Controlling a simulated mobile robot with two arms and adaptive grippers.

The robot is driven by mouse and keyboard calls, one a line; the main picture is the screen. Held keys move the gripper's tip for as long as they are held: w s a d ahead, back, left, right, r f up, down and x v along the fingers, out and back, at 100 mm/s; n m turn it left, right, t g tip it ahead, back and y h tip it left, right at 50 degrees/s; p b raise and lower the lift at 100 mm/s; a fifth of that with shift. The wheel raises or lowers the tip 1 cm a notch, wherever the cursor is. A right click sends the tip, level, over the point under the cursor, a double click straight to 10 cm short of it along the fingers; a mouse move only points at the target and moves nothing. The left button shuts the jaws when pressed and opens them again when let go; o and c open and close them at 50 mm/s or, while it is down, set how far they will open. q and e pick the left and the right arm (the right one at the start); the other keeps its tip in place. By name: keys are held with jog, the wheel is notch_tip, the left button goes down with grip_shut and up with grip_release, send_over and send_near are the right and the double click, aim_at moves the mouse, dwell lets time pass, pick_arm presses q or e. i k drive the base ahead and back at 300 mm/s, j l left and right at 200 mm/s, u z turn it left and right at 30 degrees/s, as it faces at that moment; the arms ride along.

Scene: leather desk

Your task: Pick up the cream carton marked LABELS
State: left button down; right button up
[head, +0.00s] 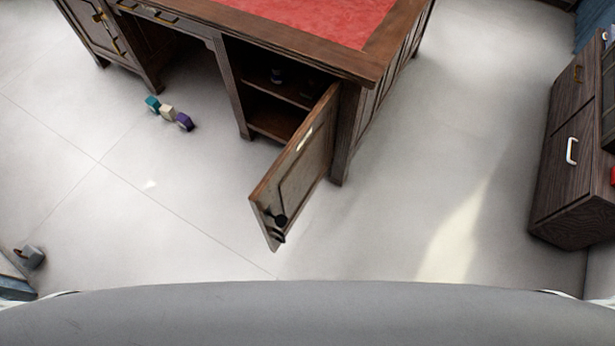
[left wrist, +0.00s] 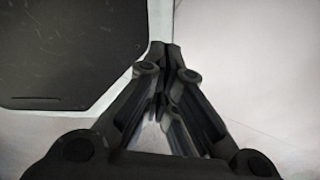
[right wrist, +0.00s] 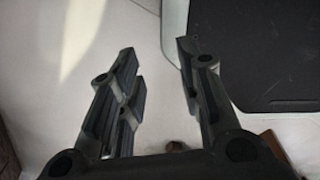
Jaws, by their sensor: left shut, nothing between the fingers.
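A small cream carton (head: 167,111) is on the floor in front of the desk, between a teal box (head: 152,103) and a purple box (head: 184,121). The three are in a close row; any marking on the carton is too small to read. My left gripper (left wrist: 160,48) is shut with nothing between its fingers. My right gripper (right wrist: 155,56) is open and empty, with bare floor showing between its fingers. The head view shows neither gripper, and the wrist views do not show the carton.
The wooden desk (head: 225,18) has a red leather top. Its cabinet door (head: 300,165) hangs open toward me, and a small dark object (head: 277,75) is on the shelf inside. A wooden cabinet (head: 570,150) stands at the right. The floor (head: 150,220) at front left is mostly clear.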

aim_at(168, 113)
jog(key=i+j, duration=0.15)
jog(key=j, duration=0.2)
jog(key=i+j, duration=0.1)
jog(key=j, duration=0.25)
jog(key=i+j+z, duration=0.1)
jog(key=j, duration=0.25)
jog(key=i+j, duration=0.15)
jog(key=j, duration=0.2)
jog(key=i+j, duration=0.15)
jog(key=j, duration=0.2)
jog(key=i+j, duration=0.1)
jog(key=j, duration=0.25)
jog(key=z, duration=0.05)
